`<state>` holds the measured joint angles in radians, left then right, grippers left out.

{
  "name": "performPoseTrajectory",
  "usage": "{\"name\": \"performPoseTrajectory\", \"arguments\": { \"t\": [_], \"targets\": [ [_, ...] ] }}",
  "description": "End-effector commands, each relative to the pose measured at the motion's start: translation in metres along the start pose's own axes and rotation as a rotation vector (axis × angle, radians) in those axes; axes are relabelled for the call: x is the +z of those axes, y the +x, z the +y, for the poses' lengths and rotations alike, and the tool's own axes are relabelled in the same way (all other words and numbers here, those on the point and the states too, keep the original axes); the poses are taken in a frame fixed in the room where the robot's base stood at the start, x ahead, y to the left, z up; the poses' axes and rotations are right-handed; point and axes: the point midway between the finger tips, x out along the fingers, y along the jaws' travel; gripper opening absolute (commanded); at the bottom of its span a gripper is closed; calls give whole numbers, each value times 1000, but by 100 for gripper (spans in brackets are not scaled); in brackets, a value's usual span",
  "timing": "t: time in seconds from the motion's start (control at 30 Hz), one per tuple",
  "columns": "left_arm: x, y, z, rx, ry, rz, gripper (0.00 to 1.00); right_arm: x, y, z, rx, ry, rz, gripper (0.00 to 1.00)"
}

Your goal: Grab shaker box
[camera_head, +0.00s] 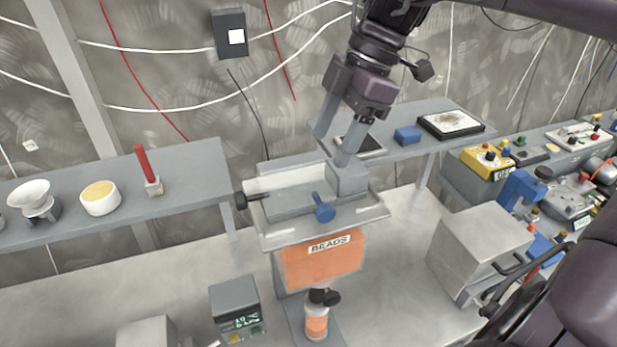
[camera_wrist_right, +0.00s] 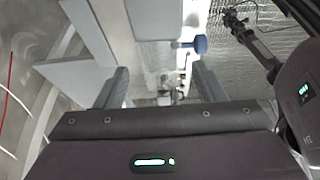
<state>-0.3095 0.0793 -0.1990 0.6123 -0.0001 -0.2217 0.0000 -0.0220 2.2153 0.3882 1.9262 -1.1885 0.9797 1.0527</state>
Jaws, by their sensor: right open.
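A box-like shaker unit stands on the bench in the middle of the head view. It has a grey tray top (camera_head: 275,240), a black side knob, a blue front knob (camera_head: 324,212) and an orange body (camera_head: 320,265) labelled BEADS. A grey block (camera_head: 348,182) rises at the tray's right end. My right gripper (camera_head: 336,143) points down over this block, fingers apart. One fingertip appears close to the block's top; I cannot tell if they touch. In the right wrist view the jaws (camera_wrist_right: 162,84) are spread with nothing clearly between them. My left gripper is not in view.
A shelf (camera_head: 190,170) at the left holds a bowl, a yellow-topped cup and a red-handled tool. A display unit (camera_head: 236,305), an orange bottle (camera_head: 317,322) and a grey box (camera_head: 478,250) stand nearby. A rear shelf holds a blue block (camera_head: 408,134). The right bench is crowded.

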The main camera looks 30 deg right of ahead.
Motion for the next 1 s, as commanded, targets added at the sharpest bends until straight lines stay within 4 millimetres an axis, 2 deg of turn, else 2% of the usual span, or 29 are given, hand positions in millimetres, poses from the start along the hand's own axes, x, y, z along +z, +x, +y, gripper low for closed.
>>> {"name": "performPoseTrajectory", "arguments": {
  "t": [0.17, 0.27, 0.4, 0.5, 0.67, 0.77, 1.0],
  "targets": [
    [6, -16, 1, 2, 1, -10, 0, -5, 19, -3, -3, -3, 4, 64],
    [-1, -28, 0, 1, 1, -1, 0, -7, 34, -5, -5, -2, 3, 64],
    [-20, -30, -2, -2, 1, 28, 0, -6, 52, -4, -2, -1, 2, 64],
    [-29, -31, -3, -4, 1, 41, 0, -5, 56, -3, 2, -1, 3, 64],
    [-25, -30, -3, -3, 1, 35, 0, -5, 57, -3, 2, 0, 3, 64],
    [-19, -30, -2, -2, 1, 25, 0, -5, 57, -3, 2, -1, 3, 53],
    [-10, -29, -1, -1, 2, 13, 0, -5, 57, -3, 2, -1, 2, 22]
  ]
}}
